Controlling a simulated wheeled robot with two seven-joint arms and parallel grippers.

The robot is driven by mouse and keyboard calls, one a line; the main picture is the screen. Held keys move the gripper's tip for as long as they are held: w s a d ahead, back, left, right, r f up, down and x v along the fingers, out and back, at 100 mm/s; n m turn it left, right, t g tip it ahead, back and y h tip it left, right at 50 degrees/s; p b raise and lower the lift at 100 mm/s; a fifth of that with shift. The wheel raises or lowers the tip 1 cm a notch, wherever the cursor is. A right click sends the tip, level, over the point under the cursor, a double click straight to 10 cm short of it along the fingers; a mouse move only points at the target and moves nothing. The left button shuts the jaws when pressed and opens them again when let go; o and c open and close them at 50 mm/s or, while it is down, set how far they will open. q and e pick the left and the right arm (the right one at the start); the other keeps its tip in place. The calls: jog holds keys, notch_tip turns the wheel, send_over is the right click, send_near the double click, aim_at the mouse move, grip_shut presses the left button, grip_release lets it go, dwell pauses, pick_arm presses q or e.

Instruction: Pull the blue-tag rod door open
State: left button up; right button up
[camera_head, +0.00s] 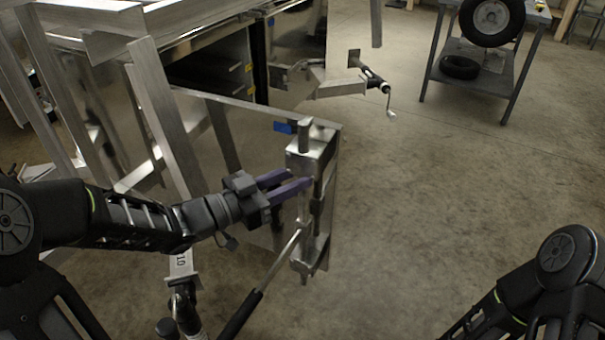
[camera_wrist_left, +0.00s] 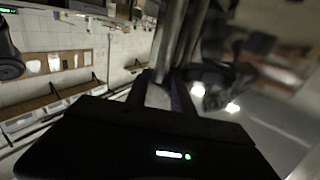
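A metal door (camera_head: 262,130) stands swung out at an angle from the trailer, with a blue tag (camera_head: 285,127) near its top edge. An upright metal rod (camera_head: 305,205) with brackets runs down its free edge, and a handle with a black grip (camera_head: 252,304) slants down from it. My left gripper (camera_head: 302,180) has its purple fingers at the rod, below the top bracket, closed up around it with a narrow gap. In the left wrist view the metal rod (camera_wrist_left: 163,62) passes between the dark fingers. My right gripper is outside the view.
A dark trailer opening (camera_head: 215,70) lies behind the door. A jack with a crank (camera_head: 375,80) sticks out beyond it. A cart with tyres (camera_head: 480,72) stands at the back right. Concrete floor (camera_head: 430,190) right of the door is clear.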

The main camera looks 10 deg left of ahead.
pick_arm(q)
jog(key=v, duration=0.5)
jog(key=shift+s, duration=0.1)
dwell(0.3)
